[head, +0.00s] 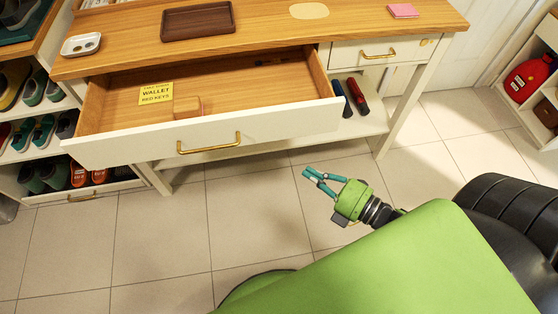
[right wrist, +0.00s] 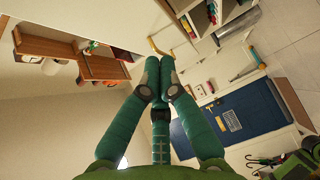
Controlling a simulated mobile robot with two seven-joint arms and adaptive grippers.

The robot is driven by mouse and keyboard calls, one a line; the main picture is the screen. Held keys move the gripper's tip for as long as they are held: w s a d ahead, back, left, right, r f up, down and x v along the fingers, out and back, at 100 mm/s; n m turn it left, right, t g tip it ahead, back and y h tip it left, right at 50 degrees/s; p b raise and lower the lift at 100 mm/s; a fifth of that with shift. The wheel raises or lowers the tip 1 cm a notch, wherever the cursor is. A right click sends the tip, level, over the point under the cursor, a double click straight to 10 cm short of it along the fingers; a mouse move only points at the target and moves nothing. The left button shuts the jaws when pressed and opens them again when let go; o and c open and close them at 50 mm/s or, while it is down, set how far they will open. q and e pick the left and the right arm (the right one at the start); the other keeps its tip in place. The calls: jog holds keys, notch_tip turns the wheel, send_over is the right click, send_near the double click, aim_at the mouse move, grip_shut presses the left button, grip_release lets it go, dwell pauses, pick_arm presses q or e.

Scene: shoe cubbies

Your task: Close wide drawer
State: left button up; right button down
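The wide drawer (head: 225,128) of the wooden-topped table is pulled far out. It has a cream front with a brass handle (head: 209,143). Inside show a yellow "wallet" and "keys" label (head: 156,94) and a small wooden block-like item (head: 187,107). My right gripper (head: 309,173) is in front of the drawer's right part, over the floor in the picture, apart from the handle. Its teal fingers come together at the tips, also in the right wrist view (right wrist: 160,64), with nothing between them. My left gripper is not in view.
A narrow closed drawer (head: 378,52) is at the table's right. The tabletop holds a brown tray (head: 198,20), a white dish (head: 81,44) and a pink pad (head: 403,10). Shoe cubbies (head: 62,103) stand left. The tiled floor (head: 245,200) in front is clear.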

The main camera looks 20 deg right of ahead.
notch_tip(320, 180, up, 3)
jog(key=s+a+n+y, duration=0.1)
jog(key=a+n, duration=0.1)
send_near(255, 132)
jog(key=x, duration=0.5)
jog(key=shift+s+a+f, duration=0.15)
jog(key=shift+s+a, duration=0.05)
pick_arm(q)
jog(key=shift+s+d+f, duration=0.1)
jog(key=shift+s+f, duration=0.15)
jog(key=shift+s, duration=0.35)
pick_arm(e)
jog(key=shift+w, duration=0.35)
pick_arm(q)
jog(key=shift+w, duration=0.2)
pick_arm(e)
jog(key=shift+d, duration=0.1)
